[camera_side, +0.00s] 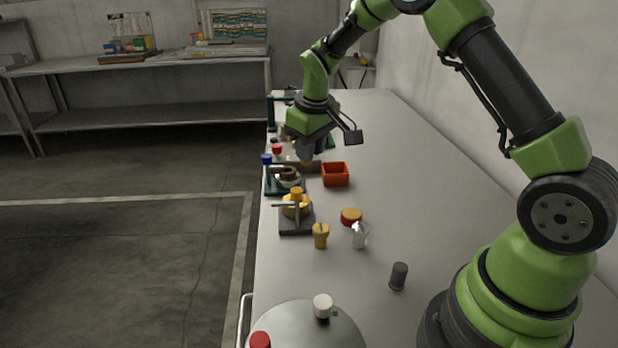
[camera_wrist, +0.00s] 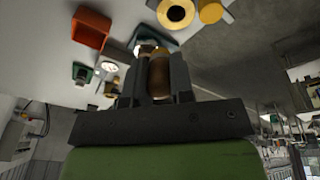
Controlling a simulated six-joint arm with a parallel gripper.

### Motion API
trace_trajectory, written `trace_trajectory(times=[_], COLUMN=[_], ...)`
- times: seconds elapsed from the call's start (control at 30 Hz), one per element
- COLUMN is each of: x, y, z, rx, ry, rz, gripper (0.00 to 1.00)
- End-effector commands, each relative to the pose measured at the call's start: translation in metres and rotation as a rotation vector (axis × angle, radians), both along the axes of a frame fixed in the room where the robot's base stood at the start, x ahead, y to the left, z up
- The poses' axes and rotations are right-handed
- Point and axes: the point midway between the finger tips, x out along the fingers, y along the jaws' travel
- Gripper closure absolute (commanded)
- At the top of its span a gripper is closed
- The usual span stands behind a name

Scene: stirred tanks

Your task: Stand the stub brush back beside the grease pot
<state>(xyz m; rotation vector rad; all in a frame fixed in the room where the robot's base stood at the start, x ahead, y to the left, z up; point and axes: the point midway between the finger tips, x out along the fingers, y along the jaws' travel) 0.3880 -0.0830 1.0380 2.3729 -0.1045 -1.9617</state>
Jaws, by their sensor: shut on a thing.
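My gripper (camera_side: 306,154) is at the far part of the bench, left of and beyond the red bin. In the wrist view my gripper (camera_wrist: 160,62) is shut on a short brown, cylindrical piece (camera_wrist: 160,76), which looks like the stub brush. Its lower end and any bristles are hidden, and I cannot tell whether it touches anything below. A low round red tin with an orange-yellow top (camera_side: 351,216) stands on the near bench, apart from my gripper. It may be the grease pot, but I cannot tell for sure.
The red bin (camera_side: 335,174) also shows in the wrist view (camera_wrist: 91,28). Along the left bench edge stand a green-based fixture (camera_side: 285,183) and a dark-based one with yellow parts (camera_side: 296,212). A tan cup (camera_side: 320,236) and a dark cylinder (camera_side: 398,275) stand nearer. The right bench side is clear.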

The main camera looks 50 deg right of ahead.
Motion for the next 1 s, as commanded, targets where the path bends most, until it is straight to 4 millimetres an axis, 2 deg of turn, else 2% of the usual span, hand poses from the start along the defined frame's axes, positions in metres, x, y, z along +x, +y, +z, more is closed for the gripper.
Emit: trace_trajectory(times=[0.17,0.27,0.37,0.7,1.0], x=[0.001,0.002,0.003,0.002,-0.001], y=[-0.003,-0.010,-0.019,-0.057,-0.083], z=[-0.002,-0.004,-0.007,-0.019,-0.027], rx=[0.004,0.012,0.032,0.203,0.389], ry=[0.012,0.029,0.055,0.094,0.004], rz=[-0.105,-0.287,-0.572,-1.756,-2.579], gripper=[1.00,1.00,1.00,1.00,1.00])
